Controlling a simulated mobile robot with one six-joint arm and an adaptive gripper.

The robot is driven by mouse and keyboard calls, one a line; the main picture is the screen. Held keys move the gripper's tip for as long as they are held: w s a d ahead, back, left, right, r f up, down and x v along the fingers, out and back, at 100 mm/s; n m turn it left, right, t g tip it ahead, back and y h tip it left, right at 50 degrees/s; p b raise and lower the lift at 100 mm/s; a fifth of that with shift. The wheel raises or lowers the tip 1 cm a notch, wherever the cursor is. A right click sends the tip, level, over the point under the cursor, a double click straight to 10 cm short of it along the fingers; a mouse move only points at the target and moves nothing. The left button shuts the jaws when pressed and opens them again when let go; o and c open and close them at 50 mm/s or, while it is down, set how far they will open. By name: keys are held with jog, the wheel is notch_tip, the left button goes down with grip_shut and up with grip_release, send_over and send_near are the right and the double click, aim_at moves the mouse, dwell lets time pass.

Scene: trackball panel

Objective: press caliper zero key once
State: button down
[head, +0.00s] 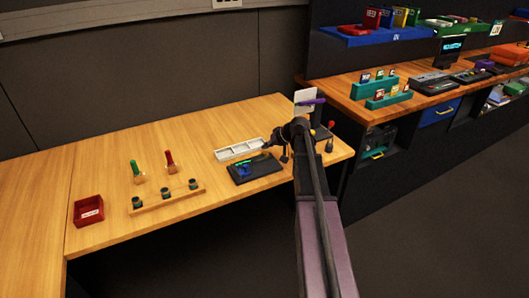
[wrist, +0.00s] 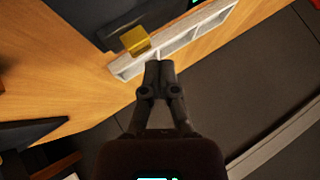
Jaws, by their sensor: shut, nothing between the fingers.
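A dark flat panel (head: 257,171) with small blue and green parts lies on the wooden bench, in front of the white tray. I cannot make out a caliper or its zero key for certain at this size. My gripper (wrist: 158,66) is shut and empty in the wrist view, its fingertips just beside the near edge of the white tray (wrist: 184,40). In the head view my arm hides part of the bench around the gripper. A yellow block (wrist: 135,40) sits left of the fingertips, at the edge of a dark object (wrist: 105,15).
The white compartment tray (head: 239,149) lies behind the panel. A wooden rack (head: 167,199), green (head: 135,168) and red (head: 170,159) handled tools and a red bin (head: 88,210) stand to the left. A second bench (head: 350,97) with shelves is at right. The back left bench is clear.

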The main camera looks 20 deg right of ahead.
aim_at(265, 153)
jog(key=shift+r, duration=0.1)
jog(key=shift+r+p, duration=2.4)
jog(key=shift+p, duration=0.15)
jog(key=shift+s+a, duration=0.15)
jog(key=shift+a, duration=0.2)
jog(key=s+a+f+n+g+h+p, duration=0.1)
jog(key=s+a+g+h+p, duration=0.3)
jog(key=s+a, duration=1.8)
jog(key=s+g+h, duration=0.1)
jog(key=s+g, duration=0.2)
jog(key=shift+a+h, duration=0.3)
jog(key=shift+a, duration=0.1)
jog(key=shift+f, duration=0.1)
